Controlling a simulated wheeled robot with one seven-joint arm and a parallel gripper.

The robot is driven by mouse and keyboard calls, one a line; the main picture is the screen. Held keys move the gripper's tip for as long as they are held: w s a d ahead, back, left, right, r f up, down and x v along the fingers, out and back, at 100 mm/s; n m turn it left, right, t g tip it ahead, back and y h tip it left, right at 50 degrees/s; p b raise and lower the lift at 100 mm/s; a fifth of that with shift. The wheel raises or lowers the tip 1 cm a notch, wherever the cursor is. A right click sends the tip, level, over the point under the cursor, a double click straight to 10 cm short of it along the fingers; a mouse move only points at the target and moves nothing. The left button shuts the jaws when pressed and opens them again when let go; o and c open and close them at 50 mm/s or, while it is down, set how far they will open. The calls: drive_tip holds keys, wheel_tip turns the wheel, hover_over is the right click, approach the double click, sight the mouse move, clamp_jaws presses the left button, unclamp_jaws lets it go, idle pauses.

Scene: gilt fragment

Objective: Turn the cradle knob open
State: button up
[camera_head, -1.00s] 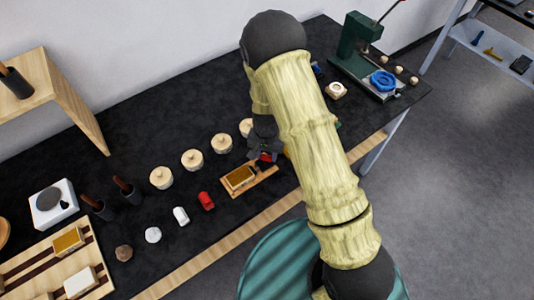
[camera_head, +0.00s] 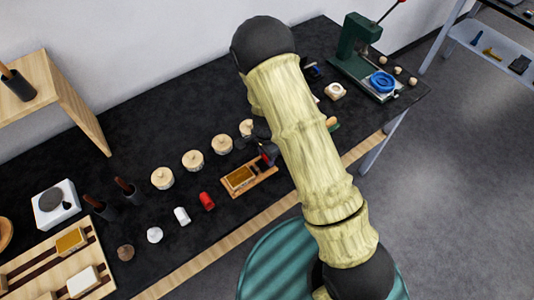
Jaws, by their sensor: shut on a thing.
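The cradle (camera_head: 231,193) is a small wooden holder on the black bench top, with a golden-brown block (camera_head: 240,177) lying in it. My gripper (camera_head: 268,158) is at the cradle's right-hand end, low and close to it. It is dark with a bit of red showing, and it is shut on the cradle knob. The knob itself is hidden by the fingers, so its angle cannot be seen. My pale yellow arm covers the area just right of the gripper.
Several lidded round pots (camera_head: 193,160) stand in a row behind the cradle. A red cylinder (camera_head: 207,201) and a white one (camera_head: 181,216) lie to its left. A green press (camera_head: 358,50) stands at the back right. Bench top behind the pots is clear.

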drive_tip(key=shift+w+r, duration=0.1)
idle(0.3)
drive_tip(key=o, duration=1)
wheel_tip(320, 180, up, 17)
drive_tip(key=b, duration=0.1)
drive_tip(key=shift+r+b, duration=0.15)
drive_tip(key=shift+b, duration=0.15)
drive_tip(key=shift+d, duration=0.1)
